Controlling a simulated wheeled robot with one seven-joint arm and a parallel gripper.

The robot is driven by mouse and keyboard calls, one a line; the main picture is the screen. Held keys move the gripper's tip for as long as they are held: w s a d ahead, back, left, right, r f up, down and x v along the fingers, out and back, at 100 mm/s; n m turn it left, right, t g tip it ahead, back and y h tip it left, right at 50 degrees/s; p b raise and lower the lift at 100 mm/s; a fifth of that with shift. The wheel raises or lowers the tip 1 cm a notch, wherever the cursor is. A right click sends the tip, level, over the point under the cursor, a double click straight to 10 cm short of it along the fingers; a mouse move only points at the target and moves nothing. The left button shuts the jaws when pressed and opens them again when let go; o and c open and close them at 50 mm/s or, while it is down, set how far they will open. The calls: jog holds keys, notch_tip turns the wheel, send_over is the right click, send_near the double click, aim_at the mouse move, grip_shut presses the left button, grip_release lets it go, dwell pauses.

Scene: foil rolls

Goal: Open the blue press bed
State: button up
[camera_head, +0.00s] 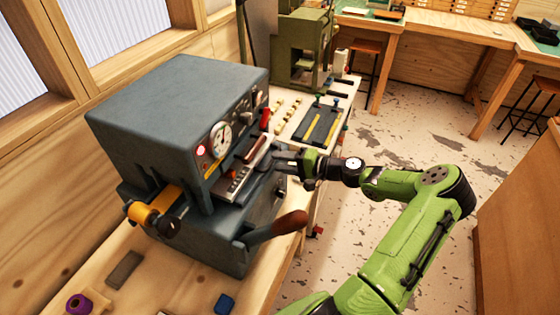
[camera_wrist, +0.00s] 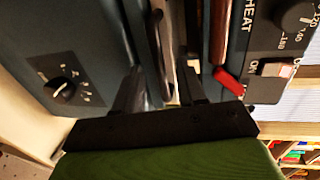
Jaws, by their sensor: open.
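The blue press (camera_head: 165,105) is a large blue-grey machine on the wooden bench at the left, with a dial gauge and knobs on its front. Its bed (camera_head: 238,222) is the lower blue-grey part, under a metal strip in the front opening. My gripper (camera_head: 280,162) is at the right end of the press front, pointing at it. In the wrist view my gripper (camera_wrist: 160,82) is open, its two dark fingers on either side of a slim upright bar-like handle (camera_wrist: 162,45) on the blue press. I cannot tell whether the fingers touch it.
A brown-handled lever (camera_head: 290,223) sticks out from the press's lower front. A yellow-and-black part (camera_head: 155,215) juts out at its left. A green machine (camera_head: 300,50) and small tools stand farther along the bench. Open floor (camera_head: 400,130) lies to the right.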

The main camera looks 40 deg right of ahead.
jog(key=shift+w+a+f, duration=0.1)
jog(key=shift+w+a, duration=0.15)
jog(key=shift+w, duration=0.1)
grip_shut()
jog(key=f+p+v, duration=0.1)
jog(key=f+v, duration=0.1)
jog(key=v, duration=0.8)
jog(key=f+v, duration=0.2)
jog(key=v, duration=0.9)
jog(key=shift+s+d+f+p, duration=0.15)
jog(key=shift+s+d+p, duration=0.2)
jog(key=shift+s, duration=0.05)
grip_release()
